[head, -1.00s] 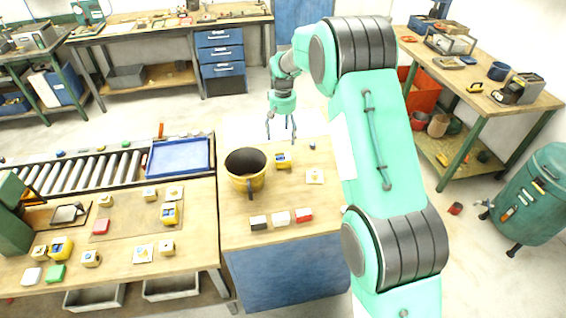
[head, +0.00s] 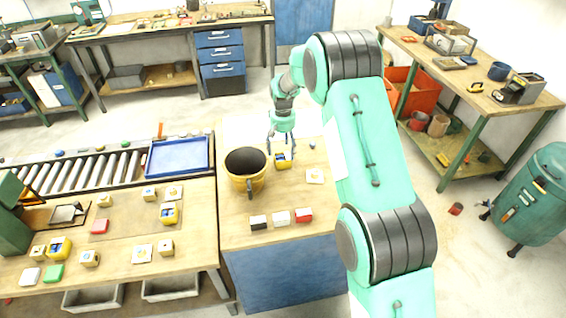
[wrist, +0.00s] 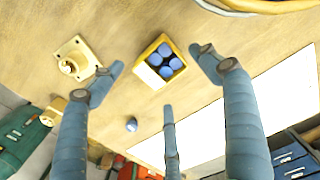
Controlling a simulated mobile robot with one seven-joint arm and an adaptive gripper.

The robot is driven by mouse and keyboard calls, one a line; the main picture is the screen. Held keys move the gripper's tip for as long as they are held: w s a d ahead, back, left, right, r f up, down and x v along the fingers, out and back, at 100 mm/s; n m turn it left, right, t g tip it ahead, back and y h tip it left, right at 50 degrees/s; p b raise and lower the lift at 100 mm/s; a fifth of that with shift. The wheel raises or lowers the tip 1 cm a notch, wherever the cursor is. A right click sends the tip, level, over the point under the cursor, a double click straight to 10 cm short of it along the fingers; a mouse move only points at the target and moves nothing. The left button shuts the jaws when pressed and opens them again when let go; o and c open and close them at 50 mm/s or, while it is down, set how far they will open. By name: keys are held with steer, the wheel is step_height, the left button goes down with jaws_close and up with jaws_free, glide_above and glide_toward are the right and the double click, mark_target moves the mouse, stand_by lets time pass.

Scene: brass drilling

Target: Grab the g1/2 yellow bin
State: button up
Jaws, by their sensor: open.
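A small yellow bin (head: 283,163) sits on the wooden bench top, just right of a large yellow-and-black pot (head: 246,172). In the wrist view the yellow bin (wrist: 153,74) shows several blue round pieces inside and a pale front face; no label is readable. My gripper (head: 281,152) is over the bin with its fingers spread. In the wrist view my gripper (wrist: 158,76) has fingers on either side of the bin and one below it in the picture, with nothing held. Other yellow bins (head: 169,214) (head: 61,247) stand on the left bench.
A pale block with a knob (head: 314,176) lies right of the bin. A small blue ball (wrist: 131,125) lies near the bin. The pot's rim (wrist: 262,5) edges the wrist view.

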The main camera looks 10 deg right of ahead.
mark_target(283, 158)
steer(key=shift+s+a+f+b, duration=0.1)
steer(key=shift+f+b, duration=0.3)
steer(key=shift+f, duration=2.2)
steer(key=c, duration=1.3)
